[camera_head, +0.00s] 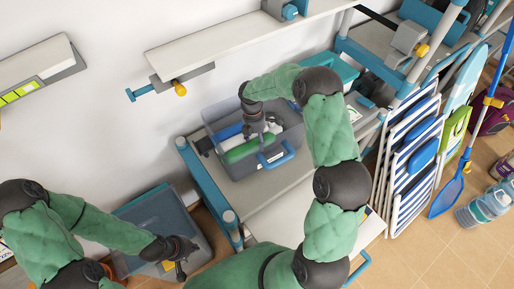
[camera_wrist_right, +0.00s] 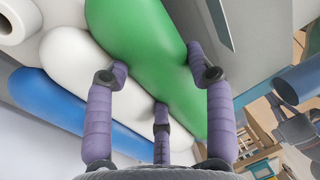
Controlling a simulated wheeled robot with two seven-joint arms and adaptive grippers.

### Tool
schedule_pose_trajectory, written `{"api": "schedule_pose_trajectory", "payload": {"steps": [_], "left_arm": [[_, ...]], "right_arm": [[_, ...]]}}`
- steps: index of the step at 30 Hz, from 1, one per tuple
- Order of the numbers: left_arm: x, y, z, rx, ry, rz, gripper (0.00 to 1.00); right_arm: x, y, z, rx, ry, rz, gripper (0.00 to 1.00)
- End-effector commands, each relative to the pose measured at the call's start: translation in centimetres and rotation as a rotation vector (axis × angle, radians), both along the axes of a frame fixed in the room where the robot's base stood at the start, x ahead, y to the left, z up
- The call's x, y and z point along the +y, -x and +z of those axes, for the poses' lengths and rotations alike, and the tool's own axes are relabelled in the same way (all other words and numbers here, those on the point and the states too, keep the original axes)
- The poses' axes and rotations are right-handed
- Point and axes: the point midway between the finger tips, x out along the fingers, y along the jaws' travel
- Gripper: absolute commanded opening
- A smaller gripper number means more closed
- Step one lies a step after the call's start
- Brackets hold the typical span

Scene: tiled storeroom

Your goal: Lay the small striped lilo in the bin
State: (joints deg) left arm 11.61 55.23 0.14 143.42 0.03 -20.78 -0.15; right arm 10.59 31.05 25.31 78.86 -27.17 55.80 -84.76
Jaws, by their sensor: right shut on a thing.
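The small striped lilo (camera_head: 243,151) shows green, white and blue puffy tubes and lies within the outline of the grey bin (camera_head: 241,171), which has a blue handle. Whether it rests on the bin's floor cannot be told. In the right wrist view the lilo (camera_wrist_right: 150,40) fills the upper left, close in front of the fingers. My right gripper (camera_head: 262,130) reaches down over the bin and is shut on the lilo; its purple fingers show in the right wrist view (camera_wrist_right: 158,76). My left gripper (camera_head: 180,262) hangs low at the left, away from the bin; its opening is unclear.
The bin stands on a grey shelf unit with blue posts (camera_head: 197,180). A white wall shelf (camera_head: 240,38) is above it. A lidded grey box (camera_head: 150,215) is near my left gripper. Striped folding chairs (camera_head: 410,150) lean at the right. A lower white surface (camera_head: 280,218) looks mostly clear.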

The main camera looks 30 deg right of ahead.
Motion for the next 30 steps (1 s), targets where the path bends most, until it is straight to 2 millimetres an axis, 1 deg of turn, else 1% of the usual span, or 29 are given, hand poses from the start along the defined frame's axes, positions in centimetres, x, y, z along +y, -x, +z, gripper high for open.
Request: {"api": "schedule_pose_trajectory", "payload": {"steps": [5,13,25,26,27,28,30], "left_arm": [[0.0,0.0,-0.2,0.0,0.0,0.0,0.0],[0.0,0.0,-0.9,0.0,0.0,0.0,0.0],[0.0,0.0,-1.1,0.0,0.0,0.0,0.0],[0.0,0.0,-1.1,0.0,0.0,0.0,0.0],[0.0,0.0,-1.0,0.0,0.0,0.0,0.0],[0.0,0.0,-1.0,0.0,0.0,0.0,0.0],[0.0,0.0,-1.0,0.0,0.0,0.0,0.0]], "right_arm": [[0.0,-0.1,-0.9,-0.001,0.0,-0.001,0.14],[0.0,0.0,-4.4,0.0,0.0,-0.001,0.14],[0.0,-0.1,-4.8,-0.002,0.0,-0.001,0.14],[0.0,0.0,-4.9,-0.001,0.0,0.0,0.57],[0.0,0.0,-4.8,-0.001,0.0,0.0,0.68],[0.0,0.0,-4.8,-0.001,0.0,0.0,0.77],[0.0,0.0,-4.8,-0.001,0.0,0.0,0.78]]}}
